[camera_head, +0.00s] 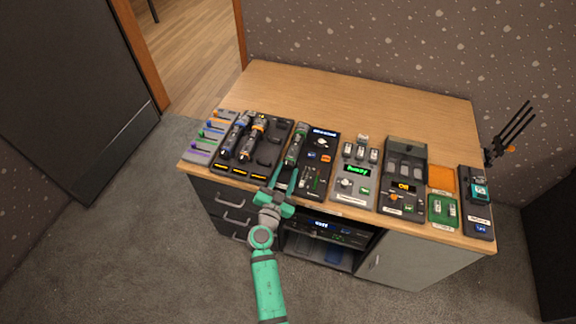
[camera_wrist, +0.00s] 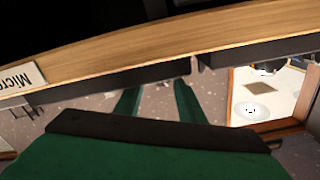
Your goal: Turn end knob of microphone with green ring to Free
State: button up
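The microphone with the green ring (camera_head: 297,147) lies on the dark panel just right of the microphone tray, in the head view. Its end knob and the marking it points to are too small to read. My gripper (camera_head: 283,178) is at the desk's front edge, just in front of this microphone's near end. Its two green fingers are apart with nothing visible between them. In the wrist view the fingers (camera_wrist: 157,100) also stand apart and empty. The microphone does not show there.
Microphones with blue (camera_head: 232,137) and orange (camera_head: 254,138) rings lie in the tray to the left. A fader panel (camera_head: 310,183) is close right of my gripper. Several devices fill the desk's front. The desk's back (camera_head: 360,95) is clear. The wrist view shows the desk edge (camera_wrist: 150,66).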

jog(key=shift+w+d, duration=0.15)
jog(key=shift+w, duration=0.25)
jog(key=c, duration=0.8)
